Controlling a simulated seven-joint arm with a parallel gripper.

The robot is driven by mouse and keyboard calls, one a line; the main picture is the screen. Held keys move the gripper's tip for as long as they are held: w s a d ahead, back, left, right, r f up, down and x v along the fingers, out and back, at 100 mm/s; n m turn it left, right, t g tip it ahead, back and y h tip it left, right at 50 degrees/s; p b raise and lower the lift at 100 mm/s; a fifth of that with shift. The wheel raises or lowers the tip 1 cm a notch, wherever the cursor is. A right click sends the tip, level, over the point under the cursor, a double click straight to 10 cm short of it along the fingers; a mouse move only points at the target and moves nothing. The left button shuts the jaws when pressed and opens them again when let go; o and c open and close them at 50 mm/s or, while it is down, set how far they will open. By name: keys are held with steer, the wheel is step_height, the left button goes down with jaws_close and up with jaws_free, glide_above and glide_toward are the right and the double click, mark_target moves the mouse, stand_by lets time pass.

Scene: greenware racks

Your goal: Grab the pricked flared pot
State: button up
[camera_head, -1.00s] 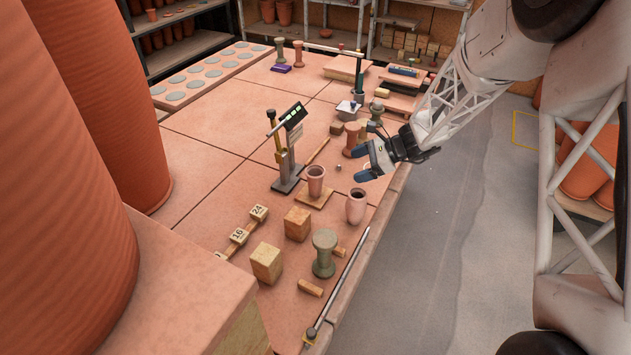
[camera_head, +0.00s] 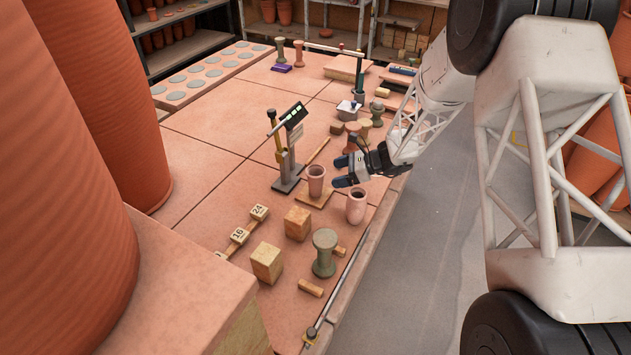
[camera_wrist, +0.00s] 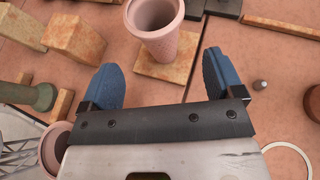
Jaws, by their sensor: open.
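A pink flared pot (camera_head: 316,184) stands upright on a small wooden board (camera_head: 303,197) on the table. In the wrist view this flared pot (camera_wrist: 160,42) is at the top, wide-mouthed, narrowing downward, with a finely dotted-looking wall. A rounder pink pot (camera_head: 356,208) stands nearer the table's right edge; it shows partly at the lower left of the wrist view (camera_wrist: 50,152). My gripper (camera_head: 342,171) is open and empty, with blue fingertips pointing left, just right of the flared pot. In the wrist view the fingers (camera_wrist: 162,62) are apart, the pot beyond them; contact is not seen.
A scale-like stand (camera_head: 289,160) is left of the flared pot. Wooden blocks (camera_head: 298,223) and a grey-green spool-shaped piece (camera_head: 324,255) are nearer the camera. Spool-like pieces (camera_head: 363,128) stand behind my gripper. A long rod (camera_head: 340,280) lies along the right edge.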

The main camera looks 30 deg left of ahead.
mark_target(318, 178)
steer(key=shift+x, duration=1.25)
steer(key=shift+s+f, duration=0.1)
steer(key=shift+x, duration=2.5)
steer(key=shift+c, duration=0.2)
steer(key=c, duration=1.1)
steer(key=shift+c, duration=0.2)
steer(key=shift+r, duration=4.95)
